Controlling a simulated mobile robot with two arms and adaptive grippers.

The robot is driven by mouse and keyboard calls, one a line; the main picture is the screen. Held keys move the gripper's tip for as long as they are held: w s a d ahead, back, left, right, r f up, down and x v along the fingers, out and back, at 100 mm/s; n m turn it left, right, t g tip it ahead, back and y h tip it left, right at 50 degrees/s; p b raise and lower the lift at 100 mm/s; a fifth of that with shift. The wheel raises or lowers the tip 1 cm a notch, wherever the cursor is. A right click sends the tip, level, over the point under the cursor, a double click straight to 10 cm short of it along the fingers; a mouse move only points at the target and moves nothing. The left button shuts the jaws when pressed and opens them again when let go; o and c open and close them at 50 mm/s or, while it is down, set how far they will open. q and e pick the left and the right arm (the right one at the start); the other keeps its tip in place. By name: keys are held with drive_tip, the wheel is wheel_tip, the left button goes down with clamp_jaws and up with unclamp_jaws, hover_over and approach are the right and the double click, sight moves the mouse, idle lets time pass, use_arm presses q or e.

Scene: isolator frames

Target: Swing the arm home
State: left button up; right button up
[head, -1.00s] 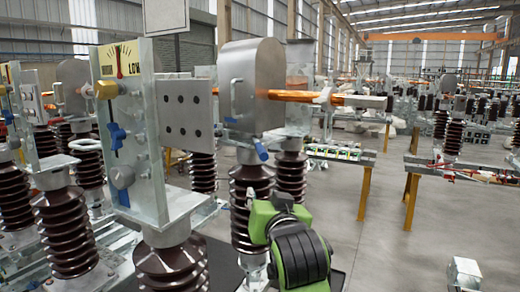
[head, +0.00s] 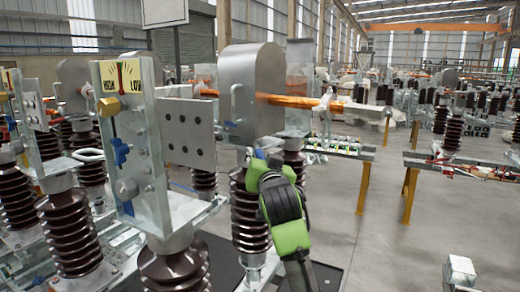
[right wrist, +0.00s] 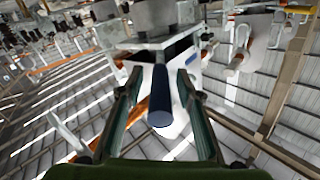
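The isolator arm is an orange bar (head: 290,100) that comes out of a grey rounded housing (head: 251,92) and runs right, nearly level, to a pale end piece (head: 330,106). A blue handle (right wrist: 159,105) hangs at the housing's lower part. In the right wrist view it lies between my two fingers, with a gap on each side. My right gripper (head: 258,158), green and black, is just below the housing in the head view and hides most of the handle there. It also shows in the right wrist view (right wrist: 158,78), open. My left gripper is not in view.
Brown ribbed insulators (head: 72,228) stand close below and left. Open floor (head: 390,235) lies to the right, before low benches with yellow legs (head: 364,187).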

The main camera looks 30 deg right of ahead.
drive_tip(key=shift+x, duration=0.8)
drive_tip(key=shift+c, duration=0.5)
